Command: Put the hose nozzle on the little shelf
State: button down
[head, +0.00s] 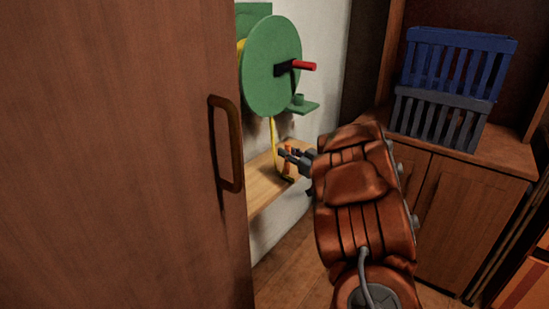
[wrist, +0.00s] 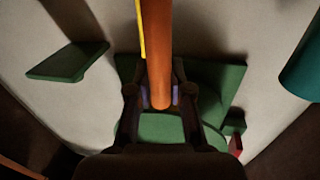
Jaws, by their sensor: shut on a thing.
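The hose nozzle, an orange cylinder (wrist: 157,45), is between my gripper's fingers (wrist: 160,95) in the wrist view. My gripper is shut on it. In the head view the nozzle is a small orange piece (head: 288,147) at the fingertips, above a wooden ledge. A yellow hose (head: 273,135) hangs from the green reel (head: 272,66) on the wall. A small green shelf (head: 303,108) juts out at the reel's lower right, above my gripper, with a small green piece on it. A flat green slab (wrist: 68,62) shows at the left of the wrist view.
The reel's red crank handle (head: 303,66) sticks out above the green shelf. A tall brown door (head: 120,150) with a handle (head: 228,145) fills the left. The wooden ledge (head: 264,186) lies below.

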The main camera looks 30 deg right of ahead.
jog(key=shift+w+d+f+b, duration=0.15)
jog(key=shift+w+f+b, duration=0.5)
jog(key=shift+w, duration=0.6)
jog(key=shift+w+d+f+b, duration=0.1)
jog(key=shift+w+f+b, duration=0.25)
jog(key=shift+w+f, duration=0.7)
jog(key=shift+w+d+f+b, duration=0.15)
jog(key=shift+w+f+b, duration=0.35)
jog(key=shift+w, duration=1)
jog(key=shift+r, duration=0.1)
jog(key=c, duration=1.1)
grip_release()
jog(key=shift+o, duration=0.2)
jog(key=s+d+p, duration=0.1)
jog(key=s+p, duration=0.1)
jog(key=s, duration=1)
jog(key=shift+d+p, duration=0.3)
jog(key=shift+w, duration=0.1)
